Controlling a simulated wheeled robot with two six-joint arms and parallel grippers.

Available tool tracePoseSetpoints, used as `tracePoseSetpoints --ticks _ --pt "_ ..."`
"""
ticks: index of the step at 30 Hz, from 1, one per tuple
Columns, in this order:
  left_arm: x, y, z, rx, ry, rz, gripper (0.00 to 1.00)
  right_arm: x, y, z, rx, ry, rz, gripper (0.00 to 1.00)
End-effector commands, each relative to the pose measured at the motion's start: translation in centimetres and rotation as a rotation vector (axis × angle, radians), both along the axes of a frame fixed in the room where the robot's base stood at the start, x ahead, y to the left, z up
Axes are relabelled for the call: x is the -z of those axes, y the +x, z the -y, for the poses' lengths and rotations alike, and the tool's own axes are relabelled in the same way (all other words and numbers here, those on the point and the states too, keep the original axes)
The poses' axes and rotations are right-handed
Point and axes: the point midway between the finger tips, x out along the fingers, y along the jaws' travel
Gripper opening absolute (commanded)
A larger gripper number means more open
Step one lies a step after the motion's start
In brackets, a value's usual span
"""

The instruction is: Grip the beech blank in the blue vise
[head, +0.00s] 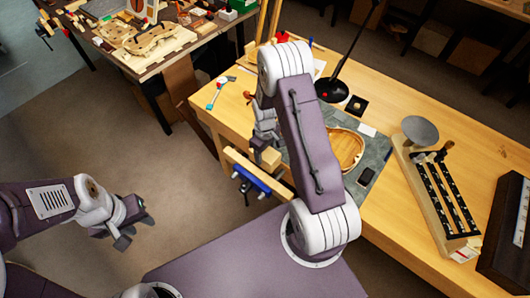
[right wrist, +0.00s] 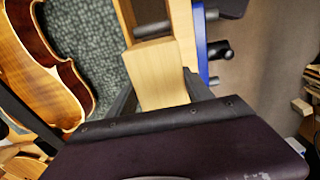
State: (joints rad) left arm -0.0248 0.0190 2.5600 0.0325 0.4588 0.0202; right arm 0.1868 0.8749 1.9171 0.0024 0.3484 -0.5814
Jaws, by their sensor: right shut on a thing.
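The beech blank (right wrist: 165,78) is a pale wooden block between the two dark fingers of my right gripper (right wrist: 160,100) in the right wrist view. In the head view the blank (head: 269,158) shows just below my right gripper (head: 265,138), which is shut on it. The blue vise (head: 251,179) is on the bench's near left edge, with a light wooden jaw. In the right wrist view the blue vise (right wrist: 201,45) is right beside the blank. I cannot tell whether the blank touches both jaws. My left gripper (head: 135,231) is open and empty above the floor, away from the bench.
A violin body (head: 346,150) lies on a grey-green mat (head: 378,152) close to the vise. A black lamp (head: 332,90) stands behind it. A wooden rack (head: 437,195) with dark rails is to the right. A second table (head: 150,68) stands at the upper left.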

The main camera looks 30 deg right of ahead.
Motion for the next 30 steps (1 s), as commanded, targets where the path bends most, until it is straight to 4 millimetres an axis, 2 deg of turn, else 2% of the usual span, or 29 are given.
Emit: tracePoseSetpoints --ticks 30 --pt "1.8 0.0 0.0 0.0 0.0 0.0 0.36 2.5 0.0 0.0 0.0 0.0 0.001 0.01"
